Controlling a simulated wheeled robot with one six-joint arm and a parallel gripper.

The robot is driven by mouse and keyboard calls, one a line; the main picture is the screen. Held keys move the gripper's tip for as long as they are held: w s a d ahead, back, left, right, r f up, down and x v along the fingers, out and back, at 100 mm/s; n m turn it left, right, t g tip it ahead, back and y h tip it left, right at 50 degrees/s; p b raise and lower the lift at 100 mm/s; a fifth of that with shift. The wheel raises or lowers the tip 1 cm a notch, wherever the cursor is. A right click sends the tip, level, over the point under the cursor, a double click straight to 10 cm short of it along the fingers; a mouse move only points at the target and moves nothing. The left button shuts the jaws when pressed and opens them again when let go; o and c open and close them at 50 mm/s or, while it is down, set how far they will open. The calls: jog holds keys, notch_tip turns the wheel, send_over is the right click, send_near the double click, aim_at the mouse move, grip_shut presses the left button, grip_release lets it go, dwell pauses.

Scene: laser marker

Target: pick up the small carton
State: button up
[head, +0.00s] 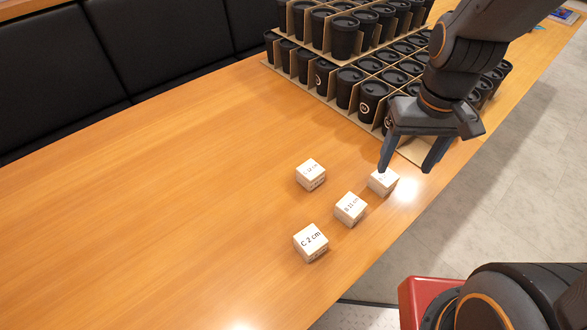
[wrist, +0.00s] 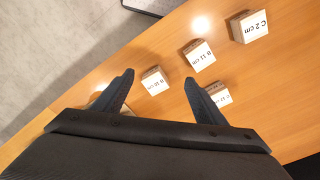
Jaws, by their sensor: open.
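Several small white cartons stand on the wooden table; which one the task means is not clear from the frames. One (head: 311,242) is marked "C 2 cm", and it also shows in the wrist view (wrist: 250,27). Another (head: 350,208) reads "B 11 cm", also in the wrist view (wrist: 198,54). A third (head: 382,184) is partly behind a finger in the head view; it shows whole in the wrist view (wrist: 154,82). A fourth (head: 310,174) is partly covered by the right finger there. My gripper (head: 407,170) is open and empty, above the third carton.
Black lidded cups (head: 345,37) in stacked cardboard dividers (head: 327,97) stand behind my gripper at the table's back. Black padded seating (head: 60,60) runs along the far side. The table (head: 150,210) is clear to the left. Grey floor (head: 500,190) lies beyond its right edge.

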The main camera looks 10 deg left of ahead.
jog(key=w+a+f+n, duration=0.2)
jog(key=w+a+n, duration=0.15)
jog(key=a, duration=0.35)
jog(key=n, duration=0.5)
send_over(311, 169)
jog(key=shift+g, duration=0.3)
notch_tip(311, 169, down, 4)
jog(key=shift+f+b, duration=0.2)
jog(key=shift+b, duration=0.15)
jog(key=shift+f+p, duration=0.7)
jog(key=shift+f, duration=3.05)
jog(key=shift+c, duration=0.5)
jog(key=c, duration=1.1)
